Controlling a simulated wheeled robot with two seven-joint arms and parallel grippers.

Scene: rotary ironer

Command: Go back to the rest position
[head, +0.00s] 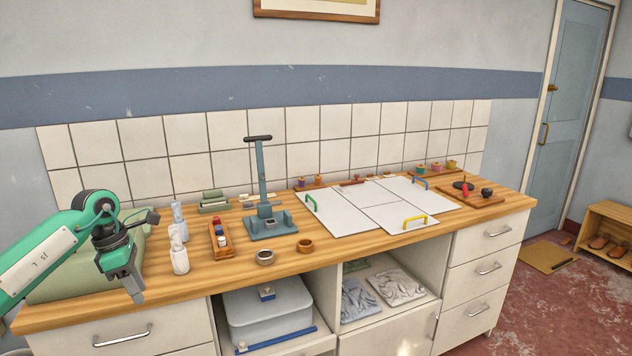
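My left gripper (133,290) hangs at the left, on the green arm that comes in from the left edge. It points down in front of the counter's front edge, above the left drawer. I see nothing held in it, but its fingers are small and seen at an angle, so I cannot tell whether they are open or shut. My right gripper and arm are not in view. The wooden counter (340,262) runs across the middle.
A press with a tall lever (263,185), white bottles (179,252), a wooden tray of small bottles (219,240) and white panels with coloured handles (345,222) stand on the counter. A green rounded object (70,275) lies behind my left arm. Open shelves hold a box (268,315).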

